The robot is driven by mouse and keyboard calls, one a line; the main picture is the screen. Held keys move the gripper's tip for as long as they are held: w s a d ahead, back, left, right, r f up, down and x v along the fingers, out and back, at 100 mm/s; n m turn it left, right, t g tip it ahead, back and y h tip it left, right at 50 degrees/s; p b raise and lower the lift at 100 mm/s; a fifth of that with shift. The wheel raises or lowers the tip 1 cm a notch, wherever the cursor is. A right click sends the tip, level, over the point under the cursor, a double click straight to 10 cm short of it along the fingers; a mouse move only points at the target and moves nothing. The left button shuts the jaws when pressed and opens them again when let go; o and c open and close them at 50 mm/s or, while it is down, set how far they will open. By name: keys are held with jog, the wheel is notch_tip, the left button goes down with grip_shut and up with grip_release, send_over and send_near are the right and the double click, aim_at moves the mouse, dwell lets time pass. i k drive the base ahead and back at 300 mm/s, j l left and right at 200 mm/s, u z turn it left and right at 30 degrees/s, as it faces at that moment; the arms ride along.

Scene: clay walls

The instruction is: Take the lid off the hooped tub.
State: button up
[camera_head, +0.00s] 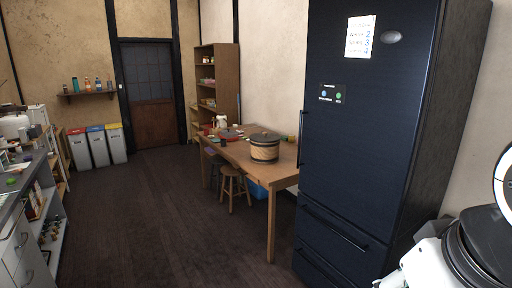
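The hooped tub (264,152) is a round wooden vessel with dark bands. It stands upright near the right side of a wooden table, close to the fridge. Its dark lid (265,138) sits on top of it, covering the opening. Part of my arm shows in white and black at the lower right edge, well apart from the tub. My gripper's fingers do not show.
The table (271,190) has small items at its far end and a wooden stool (235,186) at its front. A tall dark fridge (365,140) stands at the right, partly hiding the table. A cluttered counter (20,195) runs along the left. The dark floor between is clear.

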aim_at(265, 137)
jog(key=i+j+u, duration=0.1)
jog(key=i+u, duration=0.25)
jog(key=i, duration=0.2)
jog(key=i+j+u, duration=0.15)
jog(key=i+u, duration=0.2)
jog(key=i, duration=0.6)
jog(key=i+u, duration=0.35)
jog(key=i, duration=0.6)
jog(key=i+z, duration=0.15)
jog(key=i, duration=0.75)
jog(key=i+j+z, duration=0.15)
jog(key=i, duration=0.75)
jog(key=i+z, duration=0.65)
jog(key=z, duration=0.15)
jog(key=i+j+z, duration=0.1)
jog(key=i+z, duration=0.3)
jog(key=i+j+z, duration=0.2)
jog(key=z, duration=0.2)
jog(key=i+j+z, duration=0.6)
jog(key=k+l, duration=0.1)
